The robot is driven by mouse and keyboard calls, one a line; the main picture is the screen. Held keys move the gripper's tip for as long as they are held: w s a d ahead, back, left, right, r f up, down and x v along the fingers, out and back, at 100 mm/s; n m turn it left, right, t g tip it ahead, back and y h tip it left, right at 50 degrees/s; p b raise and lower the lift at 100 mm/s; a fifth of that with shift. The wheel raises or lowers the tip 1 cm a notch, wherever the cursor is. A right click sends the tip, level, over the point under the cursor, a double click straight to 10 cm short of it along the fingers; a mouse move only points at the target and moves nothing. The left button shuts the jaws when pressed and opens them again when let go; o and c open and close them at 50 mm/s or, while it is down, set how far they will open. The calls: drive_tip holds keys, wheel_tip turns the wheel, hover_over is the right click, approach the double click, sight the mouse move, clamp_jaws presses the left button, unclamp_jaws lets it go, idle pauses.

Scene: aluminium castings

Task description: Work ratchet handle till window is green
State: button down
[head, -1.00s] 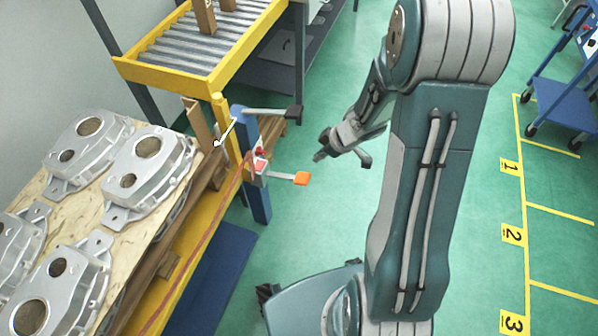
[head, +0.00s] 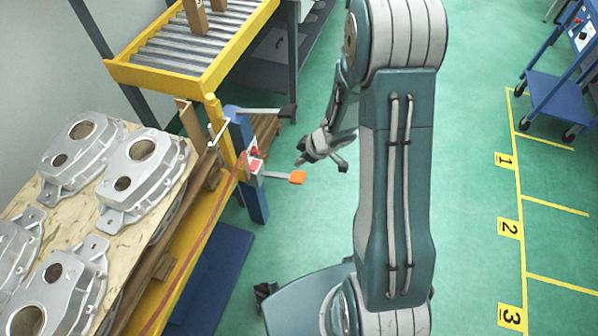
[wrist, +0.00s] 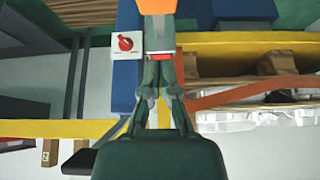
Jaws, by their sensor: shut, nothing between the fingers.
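A lever with an orange end (head: 298,177) sticks out to the right from a blue post (head: 257,200) beside the castings rack. In the wrist view the orange end (wrist: 160,10) shows at the top, beyond my fingers. My gripper (head: 300,162) is shut and empty, just above the orange end in the head view; I cannot tell whether they touch. It also shows in the wrist view (wrist: 158,92). A red knob on a white plate (wrist: 126,44) is on the post. A small red patch (head: 254,154) shows there in the head view; no green window is discernible.
A second lever with a black grip (head: 287,111) projects above the orange one. A red strap (head: 205,217) runs along the yellow rack edge. Aluminium castings (head: 140,170) lie on a wooden board at left.

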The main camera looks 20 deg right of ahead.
sight(295, 176)
drive_tip(key=x, duration=0.3)
drive_tip(key=shift+f, duration=0.1)
drive_tip(key=shift+s+d+f, duration=0.1)
drive_tip(key=shift+d+f, duration=0.05)
drive_tip(key=shift+f, duration=0.45)
drive_tip(key=shift+s+d+f, duration=0.15)
drive_tip(key=shift+d+f, duration=0.05)
drive_tip(key=shift+f, duration=0.4)
drive_tip(key=shift+s+d+f, duration=0.1)
drive_tip(key=shift+d+f, duration=0.1)
drive_tip(key=shift+f, duration=0.4)
drive_tip(key=shift+f, duration=0.1)
